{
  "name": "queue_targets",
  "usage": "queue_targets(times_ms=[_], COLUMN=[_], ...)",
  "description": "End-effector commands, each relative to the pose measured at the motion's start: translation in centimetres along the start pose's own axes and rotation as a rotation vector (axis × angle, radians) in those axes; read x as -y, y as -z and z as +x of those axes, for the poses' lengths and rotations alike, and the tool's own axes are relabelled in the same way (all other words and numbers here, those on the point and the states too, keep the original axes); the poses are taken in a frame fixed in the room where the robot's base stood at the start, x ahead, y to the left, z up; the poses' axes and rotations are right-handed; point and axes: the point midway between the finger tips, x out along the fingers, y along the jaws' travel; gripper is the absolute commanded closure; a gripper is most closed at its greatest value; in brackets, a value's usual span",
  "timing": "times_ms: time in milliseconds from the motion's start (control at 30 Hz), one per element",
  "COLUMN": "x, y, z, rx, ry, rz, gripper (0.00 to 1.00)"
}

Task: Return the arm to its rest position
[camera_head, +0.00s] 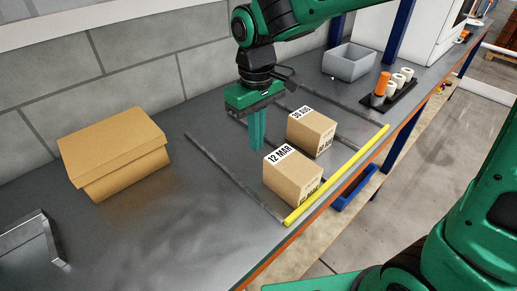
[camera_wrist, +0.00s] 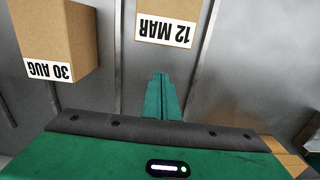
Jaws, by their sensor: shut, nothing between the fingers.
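My gripper (camera_head: 257,146) is green and hangs pointing down over the grey bench top (camera_head: 190,222), with its fingers together and nothing between them. It is just left of two small cardboard boxes in the head view. The nearer box (camera_head: 292,176) is labelled 12 MAR and the farther box (camera_head: 311,133) 30 AUG. My green arm reaches in from the top right.
A larger cardboard box (camera_head: 112,150) stands left by the block wall. Thin dark rails divide the bench into lanes, with a yellow bar (camera_head: 337,176) along the front. A grey bin (camera_head: 349,62) and a black tray (camera_head: 390,98) with an orange and several white spools stand farther right.

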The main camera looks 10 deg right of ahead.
Motion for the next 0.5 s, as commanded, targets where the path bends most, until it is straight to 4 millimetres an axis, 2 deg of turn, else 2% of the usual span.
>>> queue_targets(times_ms=[33,200,333,500], x=[-0.1,-0.2,-0.3,-0.3], y=[0.1,0.0,-0.1,-0.2], z=[-1.1,-3.6,-4.8,-5.3], rx=[-0.005,-0.003,-0.002,-0.001], ry=[-0.001,-0.001,-0.001,-0.001], rz=[0.002,0.005,0.005,0.008], gripper=[1.00,1.00,1.00,1.00])
